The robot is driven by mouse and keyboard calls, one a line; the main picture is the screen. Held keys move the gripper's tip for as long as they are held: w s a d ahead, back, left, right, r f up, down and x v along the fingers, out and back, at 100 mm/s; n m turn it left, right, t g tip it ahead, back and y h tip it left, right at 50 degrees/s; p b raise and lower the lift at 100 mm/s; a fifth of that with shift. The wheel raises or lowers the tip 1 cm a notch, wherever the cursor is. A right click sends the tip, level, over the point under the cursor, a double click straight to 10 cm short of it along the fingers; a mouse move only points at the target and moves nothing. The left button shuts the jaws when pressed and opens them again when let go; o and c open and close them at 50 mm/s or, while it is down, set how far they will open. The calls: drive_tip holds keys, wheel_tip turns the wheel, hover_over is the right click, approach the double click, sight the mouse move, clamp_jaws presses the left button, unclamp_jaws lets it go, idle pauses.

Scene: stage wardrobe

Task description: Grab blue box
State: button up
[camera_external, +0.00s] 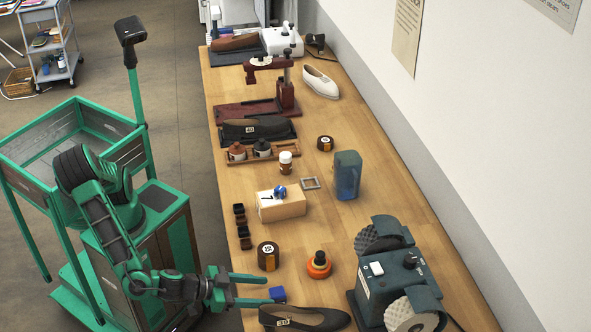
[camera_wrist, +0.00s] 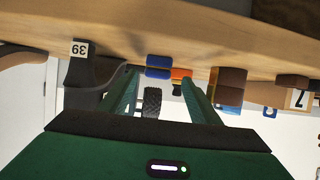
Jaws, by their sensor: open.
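The small blue box (camera_external: 278,294) sits on the wooden workbench near its left edge, beside the dark shoe tagged 39. My gripper (camera_external: 269,290) is open and low over the bench edge, its green fingers pointing right with their tips at the box. In the wrist view, which looks upside down, the blue box (camera_wrist: 158,60) shows in line with the gap between my gripper's fingertips (camera_wrist: 158,79). I cannot tell whether the tips reach around it. Nothing is held.
The dark shoe (camera_external: 304,318) lies close on the near side. An orange round item (camera_external: 319,265) and a brown roll (camera_external: 268,256) stand beyond the box. A grinder (camera_external: 402,278) is at the right. A blue container (camera_external: 346,175) and a light wooden block (camera_external: 283,209) stand farther back.

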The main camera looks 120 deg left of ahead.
sight(270, 294)
drive_tip(key=x, duration=0.5)
drive_tip(key=shift+w+d+f, duration=0.15)
drive_tip(key=shift+w, duration=0.05)
drive_tip(key=c, duration=1.1)
